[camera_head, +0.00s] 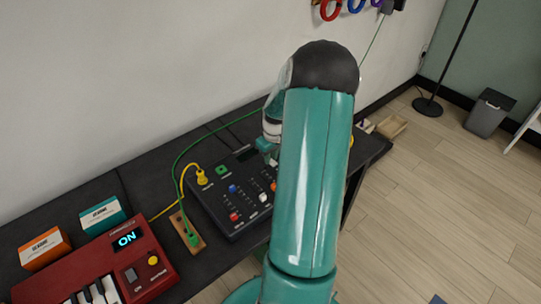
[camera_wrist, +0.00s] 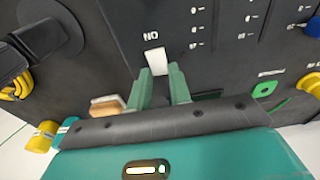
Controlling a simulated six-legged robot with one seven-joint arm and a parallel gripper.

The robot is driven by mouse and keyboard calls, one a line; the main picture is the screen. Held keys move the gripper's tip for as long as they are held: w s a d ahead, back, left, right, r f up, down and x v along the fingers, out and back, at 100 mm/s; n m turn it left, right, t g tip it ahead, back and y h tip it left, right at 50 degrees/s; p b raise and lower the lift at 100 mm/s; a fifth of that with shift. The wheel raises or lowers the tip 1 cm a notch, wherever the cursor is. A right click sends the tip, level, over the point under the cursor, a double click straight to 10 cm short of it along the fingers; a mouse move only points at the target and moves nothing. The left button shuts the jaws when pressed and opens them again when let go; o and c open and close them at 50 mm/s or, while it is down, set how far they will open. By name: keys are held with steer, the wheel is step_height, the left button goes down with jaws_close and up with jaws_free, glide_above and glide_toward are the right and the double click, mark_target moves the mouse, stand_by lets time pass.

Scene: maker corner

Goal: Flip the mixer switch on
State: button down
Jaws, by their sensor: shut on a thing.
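The black mixer (camera_head: 240,222) lies on the dark bench, with coloured sliders and cables on its top. In the wrist view its panel (camera_wrist: 110,20) fills most of the picture. A white switch (camera_wrist: 154,60) with an ON label beside it stands between the green fingertips of my gripper (camera_wrist: 160,76). My gripper is shut on the switch. In the head view my arm hides the switch and most of my gripper, with only a teal part (camera_head: 265,148) showing over the mixer's far side.
A red keyboard (camera_head: 150,255) with a lit ON display stands at left, beside an orange box (camera_head: 45,248) and a teal box (camera_head: 102,215). A yellow plug (camera_head: 202,178) and a green cable (camera_head: 180,160) run at the mixer's left. A bin (camera_head: 488,115) stands on the floor at right.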

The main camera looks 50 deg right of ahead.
steer(key=shift+s+t, duration=0.25)
steer(key=shift+t, duration=0.65)
steer(key=c, duration=1.3)
jaws_free()
steer(key=v, duration=1.3)
steer(key=shift+a+r, duration=0.3)
steer(key=shift+r, duration=0.1)
